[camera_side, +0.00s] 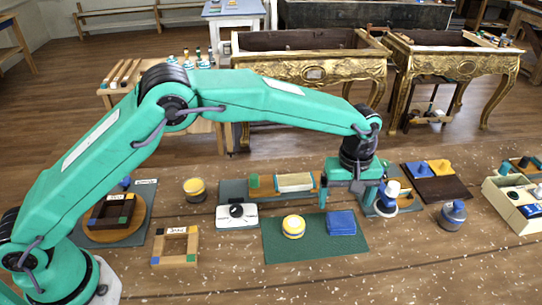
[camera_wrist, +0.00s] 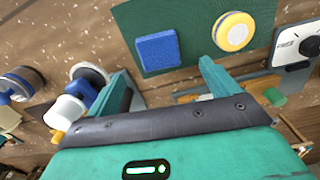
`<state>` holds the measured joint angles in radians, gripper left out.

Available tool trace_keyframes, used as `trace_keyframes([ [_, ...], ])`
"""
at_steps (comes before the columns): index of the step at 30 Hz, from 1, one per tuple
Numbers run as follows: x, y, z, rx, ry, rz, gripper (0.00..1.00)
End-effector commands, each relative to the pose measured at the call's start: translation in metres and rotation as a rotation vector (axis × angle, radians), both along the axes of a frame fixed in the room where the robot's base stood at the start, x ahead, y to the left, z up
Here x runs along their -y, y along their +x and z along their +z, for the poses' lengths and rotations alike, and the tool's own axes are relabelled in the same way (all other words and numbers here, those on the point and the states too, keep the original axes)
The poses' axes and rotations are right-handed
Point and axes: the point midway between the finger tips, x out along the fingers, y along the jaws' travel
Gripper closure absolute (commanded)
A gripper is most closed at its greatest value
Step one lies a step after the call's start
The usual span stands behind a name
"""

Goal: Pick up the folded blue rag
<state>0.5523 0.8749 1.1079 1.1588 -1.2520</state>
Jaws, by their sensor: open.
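The folded blue rag (camera_side: 341,223) is a small flat blue block lying on a dark green mat (camera_side: 290,250), near the mat's right side. It also shows in the wrist view (camera_wrist: 158,51), upper middle, ahead of the fingers. My gripper (camera_side: 349,198) is above and just behind the rag in the side view, with its fingers pointing down. In the wrist view my gripper (camera_wrist: 165,82) has its two teal fingers wide apart, with nothing held between them. The rag lies beyond the fingertips and appears untouched.
A yellow and white round tin (camera_side: 293,227) sits left of the rag on the same mat. Behind are a wooden tray with a white block (camera_side: 296,182) and a white device (camera_side: 237,215). A blue-grey knobbed weight (camera_side: 453,215) stands to the right. The table's front is clear.

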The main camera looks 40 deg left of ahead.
Motion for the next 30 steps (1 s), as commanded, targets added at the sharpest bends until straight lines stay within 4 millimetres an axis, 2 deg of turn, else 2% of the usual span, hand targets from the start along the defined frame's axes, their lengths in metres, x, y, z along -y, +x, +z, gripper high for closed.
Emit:
trace_keyframes([
  [3, 0.0, -0.001, -0.009, -0.002, 0.001, 0.0, 0.13],
  [14, 0.001, 0.0, -0.018, -0.001, 0.001, -0.001, 0.13],
  [24, 0.003, 0.0, -0.055, -0.001, 0.001, 0.0, 0.13],
  [30, 0.003, 0.0, -0.064, 0.0, 0.0, 0.0, 0.13],
])
